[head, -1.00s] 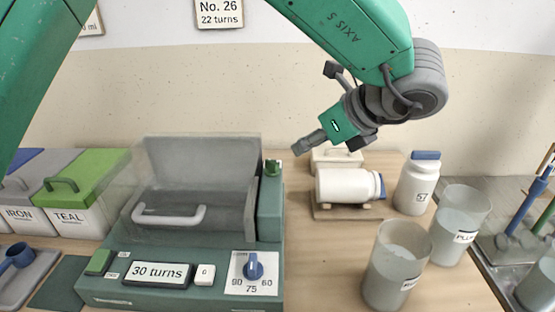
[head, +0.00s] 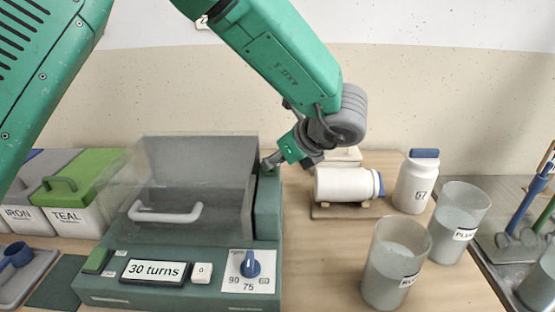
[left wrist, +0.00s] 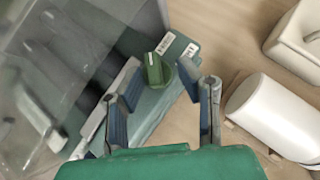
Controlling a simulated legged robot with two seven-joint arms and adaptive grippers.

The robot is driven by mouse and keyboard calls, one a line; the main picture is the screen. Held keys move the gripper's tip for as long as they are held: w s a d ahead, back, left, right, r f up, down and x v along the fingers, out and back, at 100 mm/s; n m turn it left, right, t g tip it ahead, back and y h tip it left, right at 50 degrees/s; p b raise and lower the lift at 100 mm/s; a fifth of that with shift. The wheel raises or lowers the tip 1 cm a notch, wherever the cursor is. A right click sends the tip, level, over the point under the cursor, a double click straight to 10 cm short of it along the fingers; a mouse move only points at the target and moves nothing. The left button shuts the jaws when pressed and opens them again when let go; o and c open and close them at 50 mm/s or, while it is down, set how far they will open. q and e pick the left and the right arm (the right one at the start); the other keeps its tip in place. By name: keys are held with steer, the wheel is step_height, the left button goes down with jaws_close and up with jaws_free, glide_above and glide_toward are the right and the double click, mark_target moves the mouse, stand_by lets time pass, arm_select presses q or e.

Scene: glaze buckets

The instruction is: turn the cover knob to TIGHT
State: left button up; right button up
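The cover knob (left wrist: 154,70) is a small green knob with a pale mark, on top of the post at the right of the green machine (head: 268,215). Small white labels beside it are too small to read. My left gripper (left wrist: 160,78) is open, with its blue-padded fingers either side of the knob in the left wrist view; I cannot tell whether they touch it. In the head view the left gripper (head: 270,163) is at the post top and mostly hides the knob. The clear cover (head: 195,170) with its grey handle (head: 166,213) is left of the post. My right gripper is not in view.
A white bottle (head: 342,184) lies on a wooden cradle just right of the post. Another white bottle (head: 415,182) and two beakers (head: 396,262) (head: 460,222) stand farther right.

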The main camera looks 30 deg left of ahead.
arm_select(q)
steer(key=shift+a, duration=0.4)
jaws_close()
steer(key=shift+a+f, duration=0.1)
steer(key=shift+a, duration=0.4)
steer(key=shift+d, duration=0.1)
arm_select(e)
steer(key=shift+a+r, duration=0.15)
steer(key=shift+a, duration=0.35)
